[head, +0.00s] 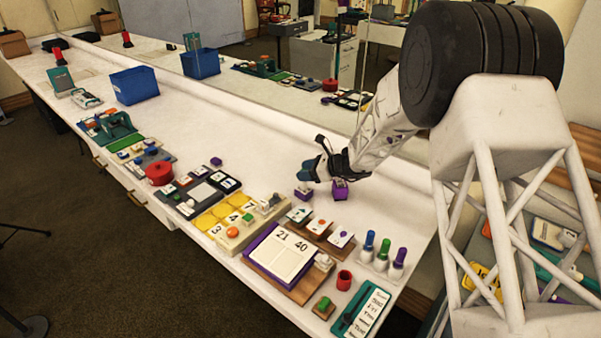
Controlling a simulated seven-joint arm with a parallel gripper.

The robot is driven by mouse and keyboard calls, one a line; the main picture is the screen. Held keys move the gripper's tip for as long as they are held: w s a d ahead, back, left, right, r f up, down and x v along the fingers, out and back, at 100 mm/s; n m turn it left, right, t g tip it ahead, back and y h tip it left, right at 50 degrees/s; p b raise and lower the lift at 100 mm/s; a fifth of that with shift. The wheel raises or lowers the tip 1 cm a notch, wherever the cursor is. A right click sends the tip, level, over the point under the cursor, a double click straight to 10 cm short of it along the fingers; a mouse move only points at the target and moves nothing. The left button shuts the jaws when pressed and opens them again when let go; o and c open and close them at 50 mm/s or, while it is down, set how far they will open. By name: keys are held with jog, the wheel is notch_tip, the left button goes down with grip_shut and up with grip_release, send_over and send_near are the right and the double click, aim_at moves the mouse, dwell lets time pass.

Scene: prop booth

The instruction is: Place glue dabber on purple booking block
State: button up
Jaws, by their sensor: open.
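My gripper (309,172) is open above the white counter (262,150), with blue-grey fingertips. A small purple block (303,194) stands just below it. Another small purple block with a pale top (340,190) stands to its right, close under the wrist. Whether the fingers touch either one is unclear. A purple-edged pad with white pages marked 21 and 40 (284,252) lies on a wooden base nearer the front; it looks like the purple booking block. I cannot tell for sure which thing is the glue dabber; small bottles with blue, green and purple caps (382,252) stand at the right.
A yellow numbered board (222,222), card stands (322,228), a red cup (344,279) and a teal list board (362,312) crowd the front. A red round tin (160,173) and blue bin (135,85) stand farther left. The counter behind is clear up to the mirror.

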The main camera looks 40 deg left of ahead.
jog(key=v, duration=0.9)
jog(key=shift+d+r, duration=0.2)
jog(key=shift+d, duration=0.05)
dwell(0.6)
jog(key=s+d+r+n+t+h, duration=0.1)
jog(key=s+d+r+n+h, duration=0.15)
jog(key=d+r, duration=0.6)
jog(key=s+d+r+n+t+h, duration=0.15)
jog(key=s+d+r, duration=0.25)
jog(key=d, duration=1)
jog(key=s+d+r+n+t+h, duration=0.1)
jog(key=s+d+r+n, duration=0.35)
jog(key=d, duration=0.75)
jog(key=s+d+r+n+t+h, duration=0.1)
jog(key=s+d+h, duration=0.3)
jog(key=s+d, duration=0.8)
jog(key=s+d+r+n+t+h, duration=0.2)
jog(key=s+d, duration=1)
jog(key=d, duration=0.6)
jog(key=shift+s+r+n+t+h, duration=0.2)
jog(key=shift+s+n+t+h, duration=0.05)
jog(key=shift+n+t+h, duration=0.6)
